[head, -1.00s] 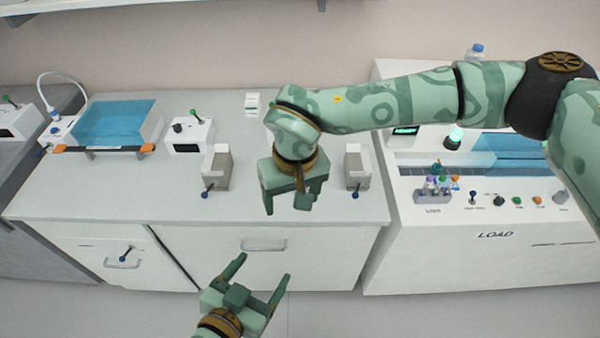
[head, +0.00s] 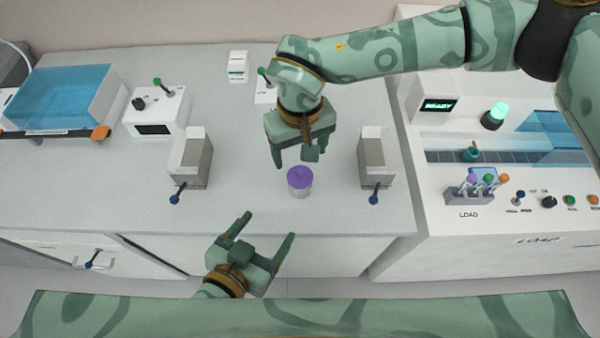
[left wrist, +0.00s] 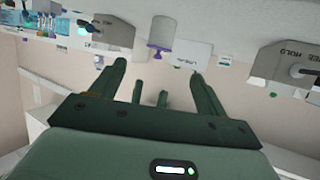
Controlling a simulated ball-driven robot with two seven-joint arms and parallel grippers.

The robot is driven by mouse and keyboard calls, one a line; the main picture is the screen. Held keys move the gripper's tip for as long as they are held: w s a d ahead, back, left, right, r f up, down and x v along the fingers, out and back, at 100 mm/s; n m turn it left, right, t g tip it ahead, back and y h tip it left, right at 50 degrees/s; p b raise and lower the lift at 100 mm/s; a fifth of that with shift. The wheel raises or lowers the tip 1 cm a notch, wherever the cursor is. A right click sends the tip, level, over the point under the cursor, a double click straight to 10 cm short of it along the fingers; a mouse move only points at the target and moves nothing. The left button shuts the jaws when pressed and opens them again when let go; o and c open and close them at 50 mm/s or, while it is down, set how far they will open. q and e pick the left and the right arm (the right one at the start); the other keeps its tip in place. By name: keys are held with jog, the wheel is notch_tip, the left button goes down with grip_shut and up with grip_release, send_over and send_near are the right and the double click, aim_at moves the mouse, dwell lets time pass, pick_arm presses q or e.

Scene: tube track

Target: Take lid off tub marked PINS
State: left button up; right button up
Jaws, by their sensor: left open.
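A small pale tub with a purple lid (head: 299,179) stands upright on the counter between two grey clamp-like blocks. No marking is readable on it. The left wrist view, upside down, shows its purple lid (left wrist: 159,52) beyond the finger gap. My left gripper (head: 259,231) is open and empty, in front of the tub and slightly to its left in the head view, apart from it. My right gripper (head: 299,152) hangs just behind the tub; its fingers look spread, with nothing seen between them.
The left block (head: 191,160) and right block (head: 377,160) flank the tub, each with a blue-knobbed lever. A white switch box (head: 158,112) and blue-covered tray (head: 66,95) stand left. The LOAD machine (head: 470,215) stands right. Counter around the tub is clear.

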aim_at(295, 190)
jog(key=shift+w+f, duration=0.5)
jog(key=shift+f, duration=0.2)
pick_arm(q)
jog(key=x, duration=1.7)
jog(key=shift+w+a+f, duration=0.1)
jog(key=shift+a+f, duration=0.1)
jog(key=shift+f, duration=0.25)
pick_arm(e)
jog(key=shift+s+r, duration=0.1)
jog(key=shift+r, duration=0.05)
